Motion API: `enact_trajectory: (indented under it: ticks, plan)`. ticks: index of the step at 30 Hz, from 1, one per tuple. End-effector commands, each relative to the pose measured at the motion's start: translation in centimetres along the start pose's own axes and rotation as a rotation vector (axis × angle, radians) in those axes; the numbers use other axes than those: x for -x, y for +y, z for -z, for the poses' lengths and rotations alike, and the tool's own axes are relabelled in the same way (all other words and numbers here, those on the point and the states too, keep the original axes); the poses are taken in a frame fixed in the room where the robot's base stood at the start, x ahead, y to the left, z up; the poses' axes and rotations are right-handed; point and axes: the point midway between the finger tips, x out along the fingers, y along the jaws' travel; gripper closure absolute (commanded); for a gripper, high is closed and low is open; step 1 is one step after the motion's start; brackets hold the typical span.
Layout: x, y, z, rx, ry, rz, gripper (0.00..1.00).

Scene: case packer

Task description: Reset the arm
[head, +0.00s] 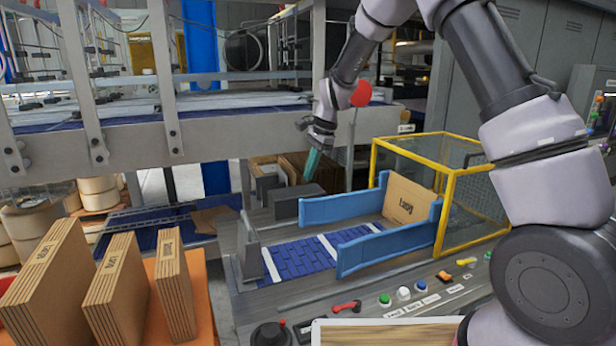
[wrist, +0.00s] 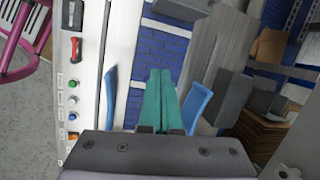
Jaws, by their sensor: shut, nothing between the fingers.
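My gripper (head: 310,165) hangs in the air above the case packer, pointing down, with its green fingers together and nothing between them. In the wrist view the two green fingers (wrist: 161,98) lie side by side over the blue conveyor belt (wrist: 152,60). In the head view the belt (head: 305,258) runs below and in front of my gripper, between two blue side guides (head: 335,207). The gripper is apart from the belt and the guides.
A cardboard piece (head: 408,200) stands at the guides' far end, by a yellow-framed cage (head: 470,200). Stacks of flat boxes (head: 112,290) stand on an orange surface at left. Buttons (head: 404,293) line the front panel. A raised conveyor (head: 90,148) lies behind.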

Motion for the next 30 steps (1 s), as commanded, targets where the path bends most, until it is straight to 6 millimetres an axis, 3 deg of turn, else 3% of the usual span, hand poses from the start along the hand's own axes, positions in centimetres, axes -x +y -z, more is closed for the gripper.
enact_trajectory:
  ticks: [1, 6, 12, 15, 21, 27, 30]
  plan:
    - [3.4, 0.8, 0.6, 0.03, 0.008, 0.033, 1.0]
    - [12.2, 4.6, 1.8, 0.15, 0.047, 0.116, 1.0]
    - [20.6, 10.8, 2.4, 0.294, 0.123, 0.199, 1.0]
    - [23.8, 14.3, 2.4, 0.365, 0.173, 0.233, 1.0]
    - [28.3, 21.8, 1.8, 0.508, 0.294, 0.28, 1.0]
    - [30.1, 28.6, 0.8, 0.635, 0.423, 0.293, 1.0]
    - [30.3, 30.9, 0.5, 0.678, 0.47, 0.29, 1.0]
